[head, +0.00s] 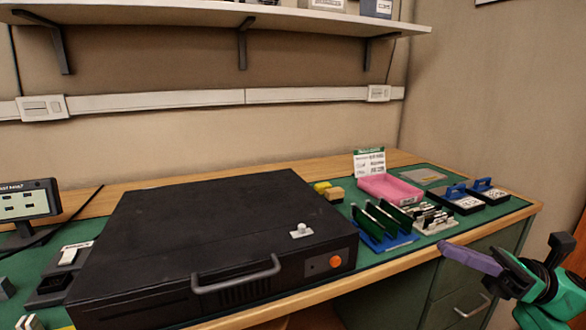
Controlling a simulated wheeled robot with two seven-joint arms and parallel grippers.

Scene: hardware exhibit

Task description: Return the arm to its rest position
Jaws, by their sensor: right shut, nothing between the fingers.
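My right gripper (450,252) is at the lower right of the head view, with purple fingers and a green and black wrist. It is shut and empty. It points left, in front of the desk's right end and apart from the things on top. My left gripper is not in view.
A black case (200,225) with a front handle and orange button fills the desk's left middle. Blue racks with green boards (382,222), a pink tray (390,189) and black trays (462,203) stand right. A small screen (28,203) is far left. A shelf (200,14) hangs above.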

